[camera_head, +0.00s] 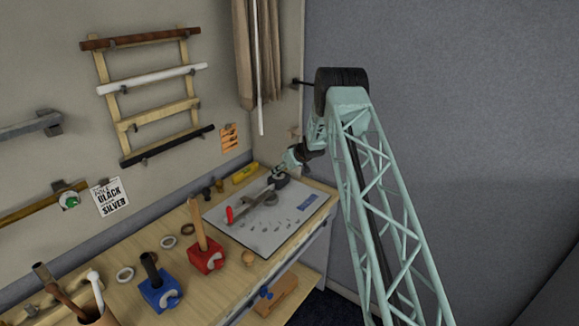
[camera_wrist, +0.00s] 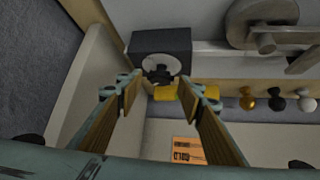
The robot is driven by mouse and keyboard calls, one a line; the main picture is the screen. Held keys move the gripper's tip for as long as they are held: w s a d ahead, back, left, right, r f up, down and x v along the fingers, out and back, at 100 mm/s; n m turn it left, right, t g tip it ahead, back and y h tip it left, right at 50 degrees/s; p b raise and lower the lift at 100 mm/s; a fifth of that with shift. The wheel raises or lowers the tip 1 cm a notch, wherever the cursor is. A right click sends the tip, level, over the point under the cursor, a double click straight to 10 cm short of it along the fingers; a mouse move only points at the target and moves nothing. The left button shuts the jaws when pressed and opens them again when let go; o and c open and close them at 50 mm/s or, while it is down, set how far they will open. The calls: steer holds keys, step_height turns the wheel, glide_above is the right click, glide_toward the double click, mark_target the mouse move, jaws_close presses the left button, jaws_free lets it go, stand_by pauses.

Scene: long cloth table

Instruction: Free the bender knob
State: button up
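The bender (camera_head: 258,196) lies on a pale board on the table, with a red handle at its left end and a dark block at its right end. In the wrist view the dark block (camera_wrist: 145,42) carries a pale round disc with a black knob (camera_wrist: 160,75) at its middle. My gripper (camera_wrist: 162,98) is open and empty, its two wood-faced fingers spread in front of the knob. The knob shows in the gap between the fingertips; I cannot tell the remaining distance. In the head view my gripper (camera_head: 289,160) is just above the block.
The pale board (camera_head: 303,207) lies at the table's right end. A yellow level (camera_head: 245,173) lies near the wall behind it. A red block (camera_head: 206,256) and a blue block (camera_head: 160,292) with upright handles stand to the left. An orange card (camera_wrist: 187,148) hangs on the wall.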

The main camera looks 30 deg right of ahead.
steer(key=shift+a+f+m+h+b, duration=0.2)
steer(key=shift+m+h+b, duration=0.6)
steer(key=shift+b, duration=2.6)
steer(key=v, duration=0.4)
steer(key=shift+w+d, duration=0.1)
steer(key=shift+w, duration=0.05)
steer(key=p+v, duration=0.1)
steer(key=v, duration=0.9)
steer(key=shift+c, duration=0.2)
